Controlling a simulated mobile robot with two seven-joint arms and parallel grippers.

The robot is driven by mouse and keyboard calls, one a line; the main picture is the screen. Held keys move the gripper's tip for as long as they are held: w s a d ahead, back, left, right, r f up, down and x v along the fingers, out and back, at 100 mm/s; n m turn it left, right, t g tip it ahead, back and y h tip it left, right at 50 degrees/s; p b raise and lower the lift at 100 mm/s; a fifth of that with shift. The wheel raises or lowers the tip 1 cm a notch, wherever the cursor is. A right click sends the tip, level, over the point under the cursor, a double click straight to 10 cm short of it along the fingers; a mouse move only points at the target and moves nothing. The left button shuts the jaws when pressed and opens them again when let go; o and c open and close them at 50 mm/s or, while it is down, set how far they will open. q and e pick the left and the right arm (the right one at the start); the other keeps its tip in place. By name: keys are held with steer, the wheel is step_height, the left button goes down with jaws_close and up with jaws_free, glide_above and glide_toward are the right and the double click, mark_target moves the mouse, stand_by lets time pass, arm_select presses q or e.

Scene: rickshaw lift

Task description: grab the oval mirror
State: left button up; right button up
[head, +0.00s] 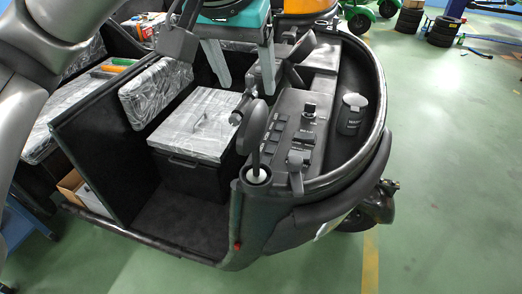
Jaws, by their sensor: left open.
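The oval mirror (252,126) is dark and stands upright on a thin stalk at the front corner of the rickshaw's dashboard. The stalk rises from a round white-topped base. My left gripper (247,88) has a teal body and grey fingers pointing down. It is open, with its fingertips apart, and shows just above the mirror in the picture. How far the fingertips are from the mirror in depth is hard to tell. My right gripper is not in view.
The rickshaw's dashboard (300,125) with switches and levers lies right of the mirror. A wrapped seat box (195,125) stands in the cab to the left. Tyres (443,32) lie at the back right. The green floor (450,150) on the right is mostly clear.

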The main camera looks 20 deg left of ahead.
mark_target(254, 113)
arm_select(q)
steer(key=x, duration=0.5)
steer(key=shift+s+f, duration=0.2)
steer(key=shift+f, duration=0.1)
steer(key=x, duration=0.2)
steer(key=shift+w+f, duration=0.15)
steer(key=shift+f, duration=0.15)
steer(key=shift+x, duration=0.85)
steer(key=shift+p+x, duration=0.55)
steer(key=shift+x, duration=1.8)
steer(key=shift+w+r, duration=0.1)
jaws_close()
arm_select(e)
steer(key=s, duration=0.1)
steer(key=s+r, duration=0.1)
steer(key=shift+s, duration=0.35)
